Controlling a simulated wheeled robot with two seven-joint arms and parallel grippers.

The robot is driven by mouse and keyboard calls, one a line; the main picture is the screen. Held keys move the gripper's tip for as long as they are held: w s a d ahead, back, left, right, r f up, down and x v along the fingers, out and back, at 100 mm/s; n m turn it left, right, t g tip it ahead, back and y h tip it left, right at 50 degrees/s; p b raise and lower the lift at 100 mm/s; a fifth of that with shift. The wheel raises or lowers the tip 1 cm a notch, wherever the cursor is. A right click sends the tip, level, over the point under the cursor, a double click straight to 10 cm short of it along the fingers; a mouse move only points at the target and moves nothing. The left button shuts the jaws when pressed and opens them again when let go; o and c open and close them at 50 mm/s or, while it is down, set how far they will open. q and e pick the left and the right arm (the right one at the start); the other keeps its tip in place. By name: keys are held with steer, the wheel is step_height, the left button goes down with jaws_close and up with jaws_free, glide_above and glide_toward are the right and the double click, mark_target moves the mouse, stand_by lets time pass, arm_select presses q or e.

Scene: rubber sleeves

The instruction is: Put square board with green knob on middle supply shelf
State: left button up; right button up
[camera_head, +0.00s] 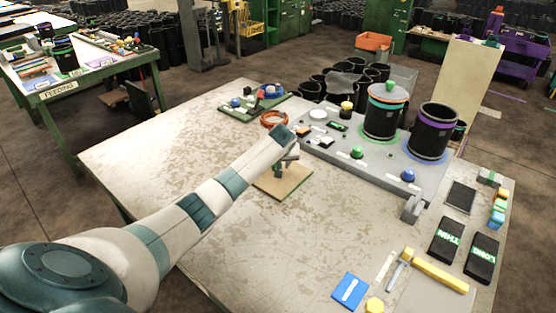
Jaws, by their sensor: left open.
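A tan square board (268,184) lies flat on the worn table, near its middle. My left gripper (287,164) is over the board, with its fingers close to the board's top. The wrist and fingers hide part of the board, and no green knob shows on it. The left gripper is open; whether it touches anything there cannot be told. My right gripper is not in view. Which structure is the middle supply shelf is not clear; a green rack (290,22) stands in the far background.
A grey panel (335,158) with knobs, including a green one (357,152), carries two black sleeves (384,112) (431,134) to the right. The table's left part is clear.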

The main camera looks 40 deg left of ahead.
arm_select(q)
steer(key=b+v, duration=0.1)
steer(key=v, duration=1.1)
steer(key=shift+b, duration=0.3)
steer(key=shift+o, duration=0.5)
steer(key=shift+f, duration=0.1)
